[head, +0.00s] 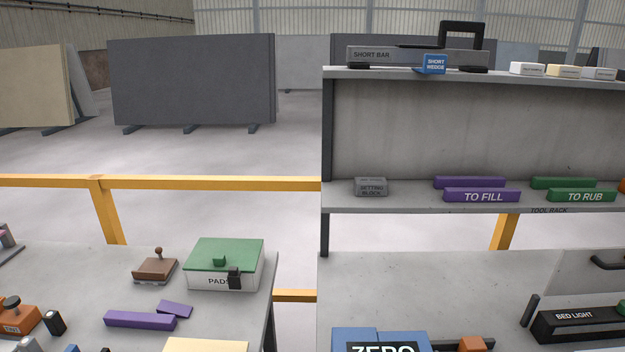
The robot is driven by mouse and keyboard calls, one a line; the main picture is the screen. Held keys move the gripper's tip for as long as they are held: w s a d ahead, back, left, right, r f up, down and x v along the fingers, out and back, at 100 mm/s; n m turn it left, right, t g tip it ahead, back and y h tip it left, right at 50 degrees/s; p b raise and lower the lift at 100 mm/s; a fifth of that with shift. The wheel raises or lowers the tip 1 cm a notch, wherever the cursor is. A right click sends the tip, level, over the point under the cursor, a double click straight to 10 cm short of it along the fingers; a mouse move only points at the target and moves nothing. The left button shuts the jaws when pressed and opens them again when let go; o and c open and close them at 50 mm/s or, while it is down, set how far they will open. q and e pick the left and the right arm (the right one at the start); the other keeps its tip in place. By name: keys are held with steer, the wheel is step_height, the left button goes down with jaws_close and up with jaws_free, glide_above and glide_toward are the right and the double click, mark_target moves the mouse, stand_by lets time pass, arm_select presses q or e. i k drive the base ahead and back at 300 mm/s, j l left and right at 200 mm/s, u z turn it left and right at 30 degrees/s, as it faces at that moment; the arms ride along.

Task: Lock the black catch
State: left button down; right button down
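A small black catch (235,279) sits on the front face of a white box marked PADS (205,279), right of the lettering. The box has a green lid (215,252) with a small green knob, and the lid lies down on the box. The catch's upper end is at about the lid's front edge. It is too small to tell whether it is locked. The box stands near the right edge of the left table. Neither of my grippers is in view.
A brown stamp-like tool (155,268) stands left of the box, and purple blocks (140,320) lie in front. A gap separates the left table from the right one, which holds a blue ZERO block (355,338). A tool rack (420,197) rises behind.

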mark_target(233, 275)
steer(key=k+j+z, duration=0.1)
steer(key=j+z, duration=0.15)
steer(key=j, duration=0.15)
steer(key=k+j+z, duration=0.2)
steer(key=j, duration=0.2)
steer(key=k+j+z, duration=0.1)
steer(key=j+z, duration=0.15)
steer(key=j, duration=0.15)
steer(key=k+j+z, duration=0.25)
steer(key=i+j, duration=0.05)
steer(key=j, duration=0.05)
